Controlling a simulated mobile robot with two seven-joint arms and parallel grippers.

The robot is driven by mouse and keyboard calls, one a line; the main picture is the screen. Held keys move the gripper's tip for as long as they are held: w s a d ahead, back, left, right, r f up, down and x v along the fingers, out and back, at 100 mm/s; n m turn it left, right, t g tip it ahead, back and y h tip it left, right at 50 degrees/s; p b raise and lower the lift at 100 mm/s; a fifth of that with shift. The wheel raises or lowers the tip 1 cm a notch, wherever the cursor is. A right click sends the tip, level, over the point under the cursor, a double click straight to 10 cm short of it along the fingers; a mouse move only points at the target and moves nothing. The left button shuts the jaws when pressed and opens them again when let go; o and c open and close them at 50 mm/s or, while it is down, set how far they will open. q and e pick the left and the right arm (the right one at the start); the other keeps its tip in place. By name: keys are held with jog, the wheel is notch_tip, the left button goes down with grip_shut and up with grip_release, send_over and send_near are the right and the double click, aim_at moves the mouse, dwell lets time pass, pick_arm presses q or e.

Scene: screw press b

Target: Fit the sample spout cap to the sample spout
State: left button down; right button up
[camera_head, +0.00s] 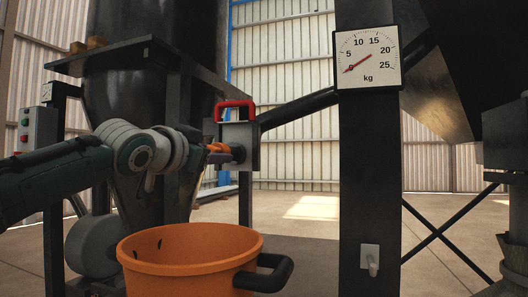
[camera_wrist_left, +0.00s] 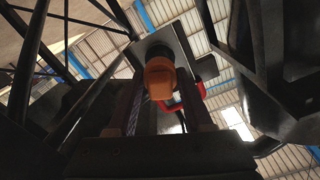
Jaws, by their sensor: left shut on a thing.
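The orange sample spout cap (camera_head: 217,147) is between the fingers of my left gripper (camera_head: 218,153), which is shut on it. The dark round sample spout (camera_head: 238,154) sticks out from a grey plate just right of the cap. In the left wrist view, the cap (camera_wrist_left: 160,80) is between the two fingers of the gripper (camera_wrist_left: 160,98), and the dark spout (camera_wrist_left: 160,50) shows directly behind it, roughly in line. The cap is at or very near the spout's mouth. I cannot tell whether it is seated on it. My right gripper is out of view.
A red handle (camera_head: 234,107) sits above the grey plate (camera_head: 243,132). An orange tub (camera_head: 190,262) with a dark handle stands below my left arm. A dark post (camera_head: 368,180) with a kg dial (camera_head: 368,58) stands to the right. A grey button box (camera_head: 38,130) is at left.

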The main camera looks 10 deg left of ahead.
pick_arm(q)
jog(key=shift+w+d, duration=0.1)
jog(key=shift+w, duration=1)
jog(key=shift+c, duration=1.1)
grip_release()
jog(key=shift+p, duration=0.3)
jog(key=shift+s, duration=0.55)
jog(key=s+p, duration=0.2)
jog(key=s, duration=0.6)
jog(key=shift+s+a, duration=0.4)
jog(key=shift+a, duration=0.05)
